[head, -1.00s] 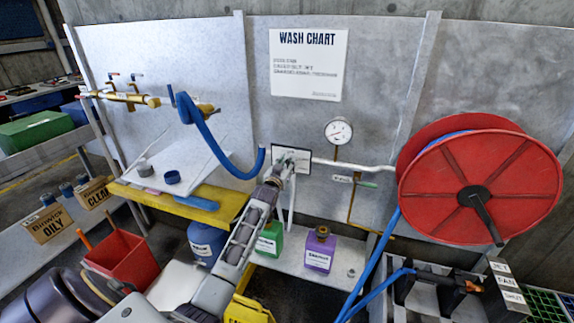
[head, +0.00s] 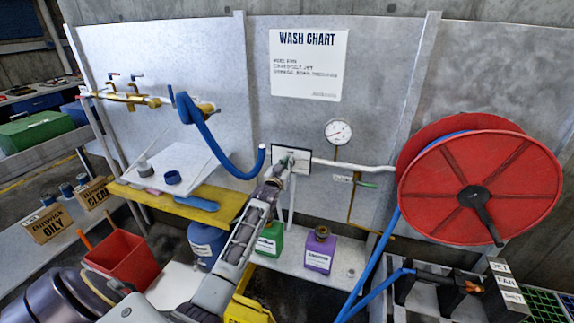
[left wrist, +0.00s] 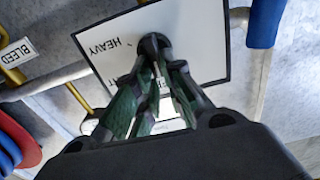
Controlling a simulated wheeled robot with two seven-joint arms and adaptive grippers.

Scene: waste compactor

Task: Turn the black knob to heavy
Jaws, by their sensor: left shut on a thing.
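The black knob (left wrist: 153,43) sits on a white, dark-edged plate (left wrist: 112,57) in the left wrist view. The word HEAVY is printed on the plate just left of the knob; another label is mostly hidden behind my fingers. My left gripper (left wrist: 163,68) is shut on the knob, its greenish fingers on either side of it. In the head view the same plate (head: 304,162) is fixed to the grey wall panel, and my left gripper (head: 285,164) reaches its front from below and hides the knob. My right gripper does not show.
A blue hose (head: 213,140) hangs left of the plate, and a pale pipe (head: 350,166) runs right from it towards a red hose reel (head: 478,190). A gauge (head: 338,131) is above the pipe. A green bottle (head: 269,238) and purple bottle (head: 319,250) stand below.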

